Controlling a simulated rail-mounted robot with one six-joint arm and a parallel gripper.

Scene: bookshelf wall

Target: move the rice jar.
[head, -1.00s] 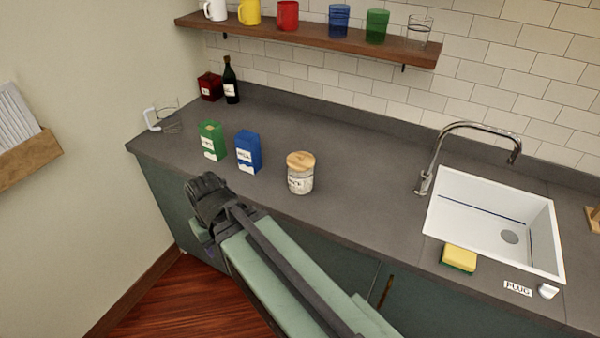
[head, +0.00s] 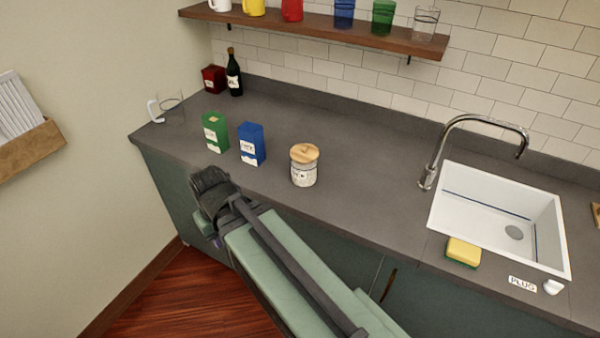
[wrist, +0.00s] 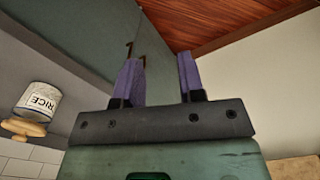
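The rice jar (head: 304,168) is a clear jar with white contents, a label and a wooden lid. It stands upright on the grey counter, right of the blue carton. In the wrist view the jar (wrist: 38,101) shows upside down at the left, its label reading RICE. My gripper (wrist: 160,78) has two purple fingers held apart with nothing between them. It is away from the jar, in front of the cabinet. In the head view my arm's end is below the counter's front edge, left of the jar, and the fingers are mostly hidden.
A green carton (head: 215,132) and a blue carton (head: 251,144) stand left of the jar. A glass jug (head: 170,107), red box (head: 213,79) and dark bottle (head: 234,74) are further back. The sink (head: 460,205) and sponge (head: 463,252) are right. The counter between jar and sink is clear.

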